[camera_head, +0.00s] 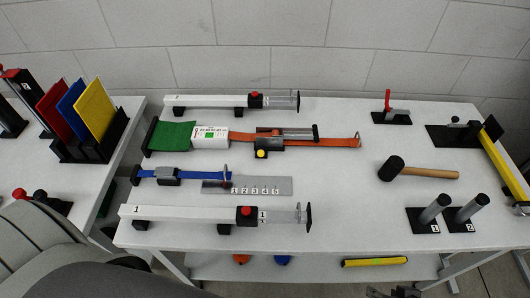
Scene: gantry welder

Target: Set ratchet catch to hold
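The ratchet (285,135) sits in the middle of the white table on an orange strap (335,142). It has a grey bar-like handle lying to the right and a small yellow knob (261,154) on a dark block at its front left. Left of it are a white box with a green display (210,137) and a green cloth-like piece (171,136). The catch's exact position is too small to tell. Grey parts of my own body fill the lower left.
Numbered bars with red knobs lie behind (210,101) and in front (190,214). A blue strap (200,175) and numbered plate (275,186) lie nearer. A dark shape (395,293) at the bottom edge is unclear.

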